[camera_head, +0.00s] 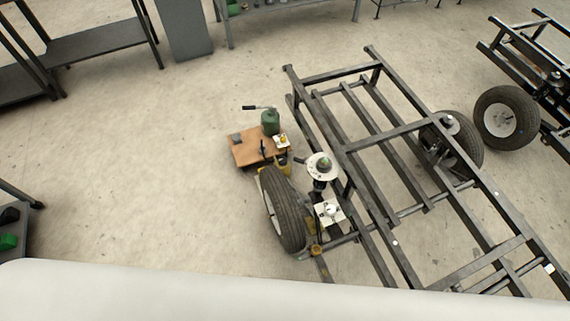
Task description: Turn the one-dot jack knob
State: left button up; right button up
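A green bottle-shaped jack (270,122) with a dark handle stands on a brown wooden board beside the wheel. A small white block with a yellow top (281,141) sits next to it. A white plate with a rounded white knob (331,210) is by the wheel's inner side, below a pale round disc (319,165) on a dark strut. The dots are too small to read, so I cannot tell which knob has one dot. Neither of my grippers is in view.
A dark metal frame (395,130) fills the centre right. A second wheel (505,118) is at the right. Dark benches (100,38) stand at upper left. The floor at left centre is clear.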

aim_at(283, 159)
jog(key=j+z, duration=0.2)
jog(key=j, duration=0.25)
jog(key=k+j+z, duration=0.2)
jog(key=j, duration=0.2)
jog(key=j+z, duration=0.25)
jog(key=j, duration=0.2)
jog(key=i+j+z, duration=0.25)
jog(key=j+z, duration=0.2)
jog(key=j, duration=0.55)
jog(key=i+j+z, duration=0.1)
jog(key=j+z, duration=0.4)
jog(key=j, duration=0.55)
jog(key=k+j+z, duration=0.1)
jog(key=j+z, duration=0.35)
jog(key=j, duration=0.65)
